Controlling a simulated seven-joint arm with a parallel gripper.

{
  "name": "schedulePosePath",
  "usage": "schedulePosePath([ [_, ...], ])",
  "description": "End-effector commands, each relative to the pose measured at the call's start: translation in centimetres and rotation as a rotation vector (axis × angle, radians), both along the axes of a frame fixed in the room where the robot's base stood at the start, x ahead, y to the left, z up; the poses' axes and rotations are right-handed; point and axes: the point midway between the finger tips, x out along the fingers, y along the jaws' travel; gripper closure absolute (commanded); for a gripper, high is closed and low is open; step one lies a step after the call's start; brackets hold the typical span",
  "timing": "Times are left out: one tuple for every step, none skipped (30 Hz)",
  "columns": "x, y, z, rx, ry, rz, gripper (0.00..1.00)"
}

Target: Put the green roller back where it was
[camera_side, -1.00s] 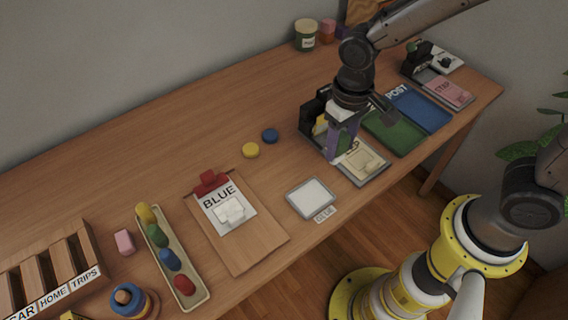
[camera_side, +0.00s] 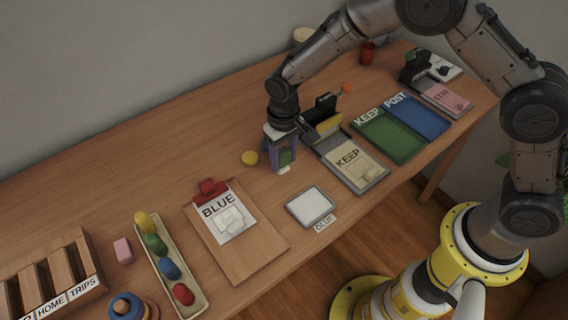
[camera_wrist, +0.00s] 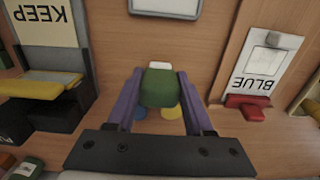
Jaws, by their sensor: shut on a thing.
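My gripper (camera_side: 283,167) is shut on a green block-like piece with a white end, which I take to be the green roller (camera_wrist: 160,90). In the wrist view it sits between the two purple fingers (camera_wrist: 161,80). In the side view the gripper points down over the table, left of the black holder (camera_side: 322,107) and right of the yellow disc (camera_side: 250,158). I cannot tell whether the roller touches the table. A yellow piece (camera_side: 328,123) lies at the black holder, behind the KEEP tray (camera_side: 372,185).
The white pad (camera_side: 310,206) lies in front, with the BLUE clipboard (camera_side: 262,240) to its left. A tray (camera_side: 192,302) of coloured pieces, including a green one, is further left. Green (camera_side: 400,150) and blue (camera_side: 432,125) trays are right. The back-left table is clear.

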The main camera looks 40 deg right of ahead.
Motion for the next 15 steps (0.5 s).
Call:
schedulePosePath([
  [-0.1, -0.1, -0.8, -0.002, 0.005, 0.0, 1.0],
  [-0.2, -0.1, -1.3, -0.002, 0.005, 0.0, 1.0],
  [-0.1, 0.0, -1.9, -0.002, 0.005, 0.0, 1.0],
  [-0.2, -0.1, -2.2, -0.002, 0.005, 0.0, 1.0],
  [-0.1, 0.0, -2.5, -0.001, 0.004, 0.0, 1.0],
  [-0.1, 0.0, -2.8, -0.001, 0.002, 0.0, 1.0],
  [-0.1, 0.0, -2.9, -0.001, 0.002, 0.0, 1.0],
  [-0.1, 0.0, -2.9, 0.0, 0.001, 0.0, 1.0],
  [-0.1, 0.0, -2.8, 0.0, 0.001, 0.0, 1.0],
  [-0.1, 0.0, -2.8, 0.0, 0.001, 0.0, 1.0],
  [-0.1, 0.0, -2.8, 0.0, 0.001, 0.0, 1.0],
  [-0.1, 0.0, -2.8, 0.0, 0.001, 0.0, 1.0],
  [-0.1, 0.0, -2.8, 0.0, 0.001, 0.0, 1.0],
  [-0.1, 0.0, -2.8, 0.0, 0.001, 0.0, 1.0],
  [-0.1, 0.0, -2.9, 0.0, 0.001, 0.0, 1.0],
])
